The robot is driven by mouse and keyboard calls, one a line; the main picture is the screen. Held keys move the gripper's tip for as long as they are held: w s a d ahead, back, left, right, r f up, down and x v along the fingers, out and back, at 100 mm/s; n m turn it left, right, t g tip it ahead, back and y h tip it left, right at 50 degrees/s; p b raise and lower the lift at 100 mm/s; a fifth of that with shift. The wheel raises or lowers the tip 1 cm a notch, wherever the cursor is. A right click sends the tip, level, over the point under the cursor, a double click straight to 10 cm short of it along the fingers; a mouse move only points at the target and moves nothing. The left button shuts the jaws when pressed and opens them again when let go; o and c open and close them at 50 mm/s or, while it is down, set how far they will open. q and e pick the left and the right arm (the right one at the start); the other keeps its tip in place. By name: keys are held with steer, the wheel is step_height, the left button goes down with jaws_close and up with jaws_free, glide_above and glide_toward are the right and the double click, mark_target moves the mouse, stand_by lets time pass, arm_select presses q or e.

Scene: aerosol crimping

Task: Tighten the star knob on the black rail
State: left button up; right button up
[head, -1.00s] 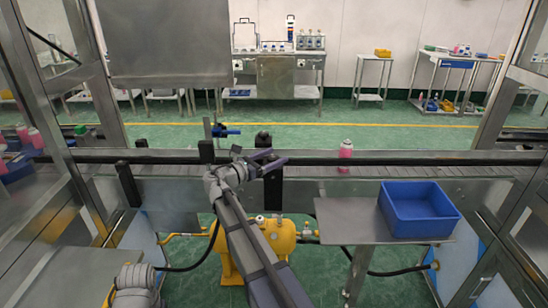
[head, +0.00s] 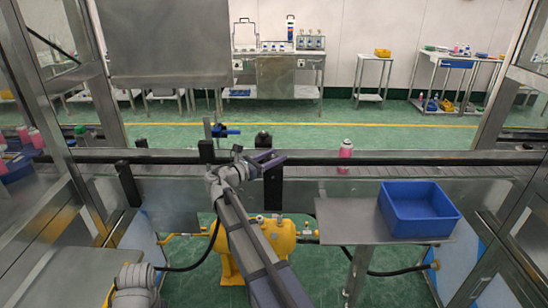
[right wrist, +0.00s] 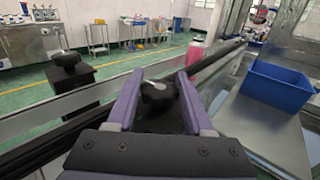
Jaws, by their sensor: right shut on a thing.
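The black rail (head: 400,161) runs left to right along the conveyor. A black star knob (right wrist: 158,98) shows in the right wrist view between the purple fingers of my right gripper (right wrist: 160,92). The gripper is shut on it, one finger on each side. In the head view my right gripper (head: 266,159) is at the rail, above a black block (head: 272,188), and the gripped knob is hidden there. A second black knob on a post (head: 263,139) stands just behind the gripper; it also shows in the right wrist view (right wrist: 67,60). My left gripper is out of view.
A pink bottle (head: 345,154) stands on the conveyor right of the gripper. A blue bin (head: 417,229) sits on a metal shelf (head: 350,222) at front right. A blue-handled part (head: 226,132) stands left of the gripper. A yellow tank (head: 282,237) is below.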

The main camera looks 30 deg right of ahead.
mark_target(268, 159)
jaws_close()
steer(key=shift+w+m+g, duration=0.2)
steer(key=shift+m+g, duration=0.1)
steer(key=shift+g, duration=0.2)
steer(key=shift+s+m+g, duration=0.2)
steer(key=shift+m+g, duration=0.3)
steer(key=shift+g, duration=0.2)
steer(key=o, duration=1.2)
jaws_free()
steer(key=shift+a, duration=0.1)
steer(key=a, duration=0.7)
steer(key=shift+s+a, duration=0.15)
steer(key=shift+a, duration=0.15)
